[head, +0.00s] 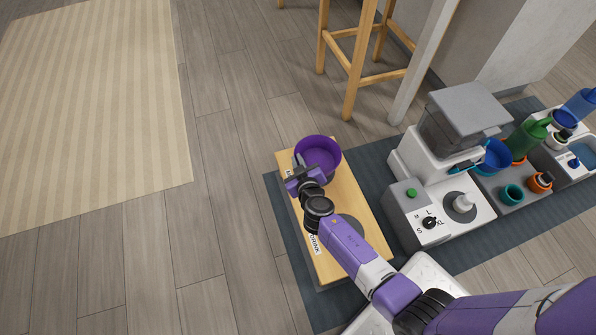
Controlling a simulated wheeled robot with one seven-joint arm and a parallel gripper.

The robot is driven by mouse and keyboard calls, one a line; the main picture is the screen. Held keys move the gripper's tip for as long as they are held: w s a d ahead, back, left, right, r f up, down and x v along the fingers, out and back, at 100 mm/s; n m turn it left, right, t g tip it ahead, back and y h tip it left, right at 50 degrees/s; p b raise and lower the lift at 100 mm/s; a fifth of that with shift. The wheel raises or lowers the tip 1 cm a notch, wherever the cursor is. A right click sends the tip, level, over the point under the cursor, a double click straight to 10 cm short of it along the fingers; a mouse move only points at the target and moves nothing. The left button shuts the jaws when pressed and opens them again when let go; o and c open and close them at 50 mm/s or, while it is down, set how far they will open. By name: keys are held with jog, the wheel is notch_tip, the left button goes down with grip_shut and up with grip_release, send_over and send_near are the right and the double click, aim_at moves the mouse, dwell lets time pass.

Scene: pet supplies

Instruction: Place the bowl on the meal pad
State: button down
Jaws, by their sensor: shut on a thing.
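The purple bowl (322,146) is upright at the far end of a low wooden stand (366,203). My gripper (304,176) is shut on the bowl's near rim. From this one view I cannot tell whether the bowl touches the stand or hangs just above it. The stand has a label reading "DRINK" (315,244) on its near left part and a grey round patch (350,226) partly behind my arm. Another label by the bowl is mostly hidden by my gripper. I cannot tell for sure which surface is the meal pad.
A dark blue mat (281,214) lies under the stand. To the right stand a white-and-grey feeder machine (450,125) and a grey tray (497,187) with coloured cups and bottles. A wooden stool (352,70) stands behind. The floor left is clear up to a beige striped rug (95,110).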

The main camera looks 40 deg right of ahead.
jog(key=shift+f+b, duration=1.45)
jog(key=shift+f, duration=0.6)
jog(key=shift+f, duration=0.25)
jog(key=c, duration=1.6)
grip_release()
jog(key=shift+r, duration=0.1)
